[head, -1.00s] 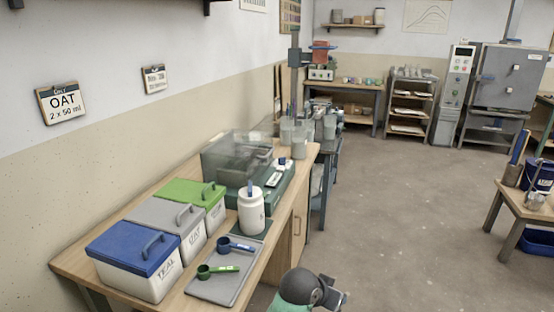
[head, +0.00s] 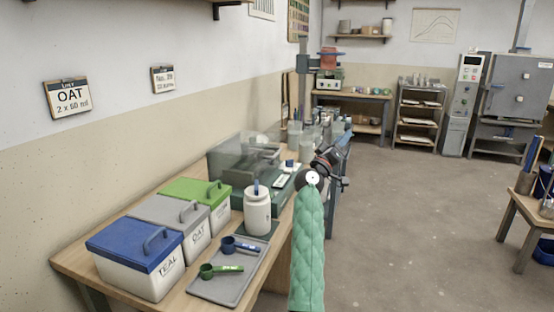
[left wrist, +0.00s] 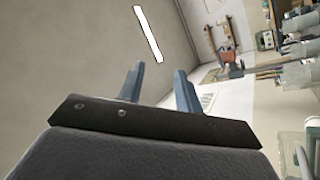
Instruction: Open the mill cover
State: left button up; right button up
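The mill (head: 272,196) stands on the wooden bench, with a dark green base. Its see-through smoky cover (head: 228,156) is over the grey body behind and looks down; its exact edges and any handle are hard to make out. My left gripper (head: 337,168), on the green-sleeved arm, is raised at the bench's right edge, to the right of the mill and apart from the cover. In the left wrist view its two blue-grey fingers (left wrist: 158,86) are spread with nothing between them. My right gripper is not in view.
A white jar (head: 257,212) stands in front of the mill. Teal, oat and green-lidded bins (head: 134,246) line the bench's wall side. A grey tray (head: 222,288) holds two scoops. Clear containers (head: 306,150) stand beyond the mill. The floor to the right is open.

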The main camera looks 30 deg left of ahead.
pick_arm(q)
jog(key=w+a+f+n+g+y, duration=0.2)
jog(key=w+a+n+y, duration=0.1)
jog(key=a+n+y, duration=1.1)
jog(key=n+g+y, duration=0.6)
jog(key=n+g, duration=0.2)
jog(key=g, duration=0.2)
send_near(277, 154)
jog(key=w+a, duration=0.2)
jog(key=w, duration=0.1)
jog(key=shift+s+a+g+b, duration=0.2)
jog(key=shift+g+b, duration=0.1)
jog(key=shift+g, duration=0.1)
jog(key=shift+x, duration=3.85)
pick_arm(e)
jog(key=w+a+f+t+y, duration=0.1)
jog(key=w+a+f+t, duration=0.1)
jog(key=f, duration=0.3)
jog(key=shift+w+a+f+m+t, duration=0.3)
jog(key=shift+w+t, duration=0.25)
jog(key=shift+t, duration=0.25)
pick_arm(q)
jog(key=shift+r, duration=0.1)
jog(key=shift+c, duration=0.2)
grip_shut()
